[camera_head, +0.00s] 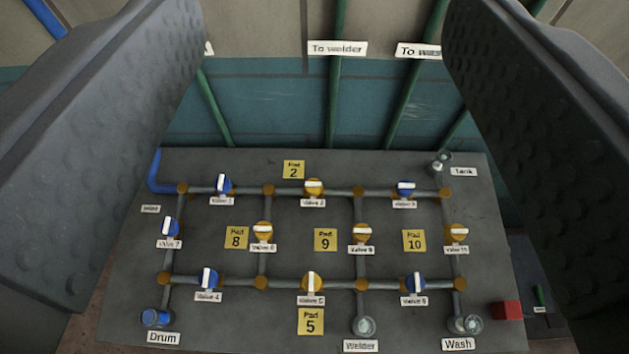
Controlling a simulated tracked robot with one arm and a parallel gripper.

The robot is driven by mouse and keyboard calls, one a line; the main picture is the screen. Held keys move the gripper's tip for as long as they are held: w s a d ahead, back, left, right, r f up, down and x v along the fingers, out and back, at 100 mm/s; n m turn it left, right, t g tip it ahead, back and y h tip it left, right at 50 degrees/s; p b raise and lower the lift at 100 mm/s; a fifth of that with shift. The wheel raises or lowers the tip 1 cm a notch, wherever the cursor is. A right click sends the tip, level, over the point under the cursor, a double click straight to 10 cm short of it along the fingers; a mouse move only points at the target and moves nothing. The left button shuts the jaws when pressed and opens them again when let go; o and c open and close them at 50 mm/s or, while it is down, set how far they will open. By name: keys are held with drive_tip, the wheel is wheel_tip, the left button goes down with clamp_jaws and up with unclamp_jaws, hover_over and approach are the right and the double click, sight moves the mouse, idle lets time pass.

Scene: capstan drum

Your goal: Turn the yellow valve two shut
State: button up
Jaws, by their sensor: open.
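Valve two (313,188) is a yellow round valve with a white bar handle, set on the upper horizontal pipe of the grey panel. Its handle looks level, lying along the pipe. A label reading "Valve 2" is below it and the yellow "Pad 2" tag (293,170) is just above it to the left. My gripper (320,110) is open, its two dark, dimpled jaws wide apart at the left and right of the picture. Nothing is between the jaws close up. The valve shows in the gap between them, beyond the jaws and untouched.
Blue valve one (222,186) and blue valve three (406,189) flank valve two on the same pipe. Several other blue and yellow valves sit on the panel (130,290). A red block (505,310) is at the lower right. Green pipes (335,100) run up the wall behind.

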drive_tip(key=w+a+f+n+g, duration=0.2)
drive_tip(key=w+f+g, duration=0.1)
drive_tip(key=w+f, duration=0.6)
drive_tip(key=n+g+p, duration=0.4)
drive_tip(key=n+g, duration=0.1)
drive_tip(key=g, duration=0.7)
hover_over(313, 183)
drive_tip(key=a, duration=0.1)
wheel_tip(313, 183, down, 37)
drive_tip(key=shift+h, duration=0.3)
drive_tip(key=f, duration=1.2)
drive_tip(key=shift+d+f+p, duration=0.4)
